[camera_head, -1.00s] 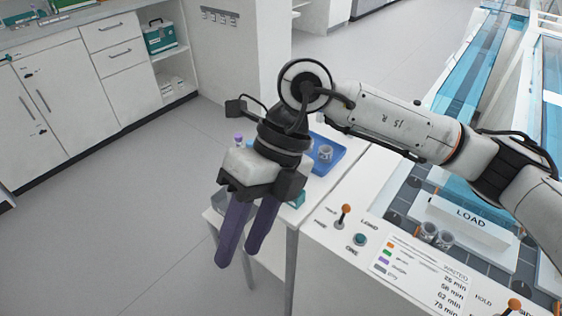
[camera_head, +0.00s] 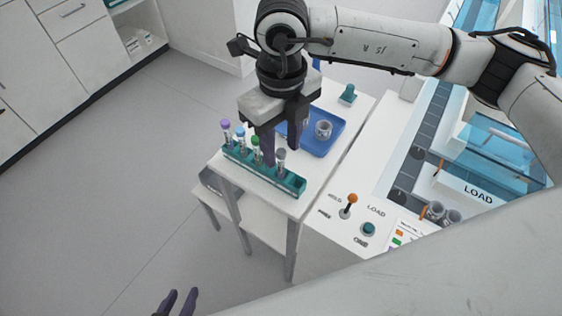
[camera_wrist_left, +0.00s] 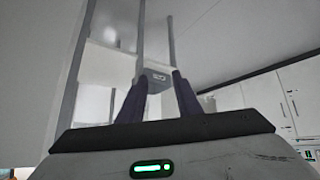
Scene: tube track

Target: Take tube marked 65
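A teal rack (camera_head: 262,173) stands on the small white table in the head view. It holds tubes with a purple cap (camera_head: 225,126), a blue cap (camera_head: 240,133), a green cap (camera_head: 255,142) and a grey cap (camera_head: 281,156). I cannot read a 65 on any tube. My right gripper (camera_head: 280,155) points down over the rack, fingers apart, near the green-capped and grey-capped tubes. I cannot tell whether it touches either. My left gripper (camera_head: 178,296) is open and empty at the bottom edge; its spread fingers also show in the left wrist view (camera_wrist_left: 158,84).
A blue tray (camera_head: 328,145) with a small clear cup (camera_head: 322,130) lies behind the rack. A teal item (camera_head: 347,94) stands at the table's back. The machine's panel with an orange-tipped lever (camera_head: 351,200) is at right. Open floor lies left.

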